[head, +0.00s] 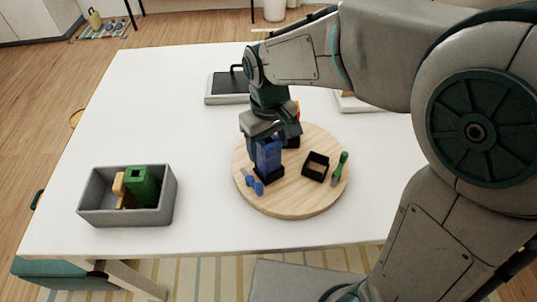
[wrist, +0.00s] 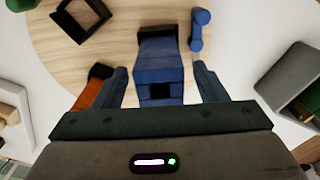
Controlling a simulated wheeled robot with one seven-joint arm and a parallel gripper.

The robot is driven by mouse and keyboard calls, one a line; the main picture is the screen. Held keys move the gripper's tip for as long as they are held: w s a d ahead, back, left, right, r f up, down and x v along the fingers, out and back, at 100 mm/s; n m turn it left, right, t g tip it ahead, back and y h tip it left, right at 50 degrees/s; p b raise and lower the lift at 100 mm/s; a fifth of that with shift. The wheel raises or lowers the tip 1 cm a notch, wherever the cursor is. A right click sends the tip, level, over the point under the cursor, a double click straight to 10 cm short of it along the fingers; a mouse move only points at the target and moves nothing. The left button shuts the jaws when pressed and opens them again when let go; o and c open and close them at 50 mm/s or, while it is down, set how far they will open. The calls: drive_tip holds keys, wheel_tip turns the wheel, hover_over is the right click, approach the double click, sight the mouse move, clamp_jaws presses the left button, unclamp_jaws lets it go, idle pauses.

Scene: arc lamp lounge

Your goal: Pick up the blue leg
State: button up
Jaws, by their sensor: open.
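The blue leg (head: 267,155) stands upright in a black socket (head: 269,175) on the round wooden board (head: 295,207). In the wrist view the blue leg (wrist: 160,72) shows from above, with a square hole in its top end. My gripper (head: 270,133) is just above the leg in the head view. In the wrist view my gripper (wrist: 158,88) is open, with one finger on each side of the leg's top. A gap shows on each side, so the fingers look apart from the leg.
A black empty socket (head: 316,166), a green screwdriver-like tool (head: 340,168) and a small blue piece (head: 254,185) lie on the board. An orange part (wrist: 91,90) is close to one finger. A grey bin (head: 125,214) with green and tan pieces stands left on the white table (head: 130,130).

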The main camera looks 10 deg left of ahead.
wheel_tip(320, 180, down, 2)
drive_tip(key=shift+f, duration=0.1)
drive_tip(key=c, duration=1.2)
